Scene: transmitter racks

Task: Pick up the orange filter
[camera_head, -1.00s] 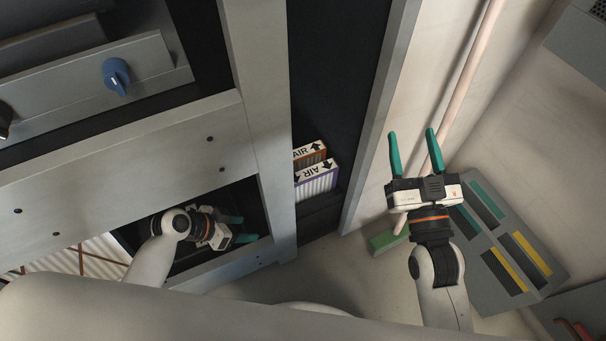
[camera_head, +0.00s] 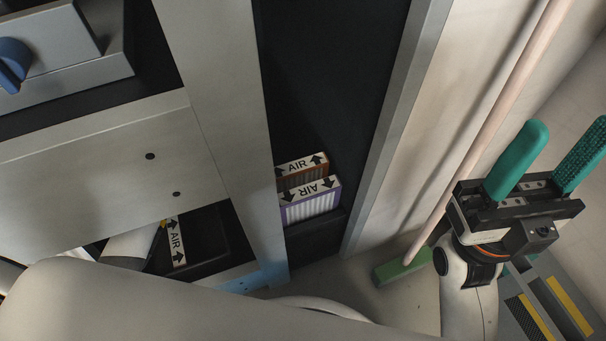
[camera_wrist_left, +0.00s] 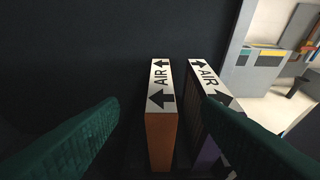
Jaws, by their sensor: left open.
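The orange filter (camera_head: 302,178), with a white AIR label on top, stands upright in the dark rack slot behind the purple filter (camera_head: 311,206). In the left wrist view, the orange filter (camera_wrist_left: 162,135) stands between the spread green fingers of my left gripper (camera_wrist_left: 160,105), apart from both. The purple filter (camera_wrist_left: 208,150) is just right of it, partly hidden by the right finger. My left gripper is hidden in the head view. My right gripper (camera_head: 567,125) is open and empty at the right, away from the filters.
A grey upright post (camera_head: 222,110) stands left of the slot, another (camera_head: 398,115) at its right. A further AIR label (camera_head: 175,242) shows in the lower opening at left. A pinkish pole (camera_head: 490,130) with a green foot (camera_head: 402,268) leans near my right arm.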

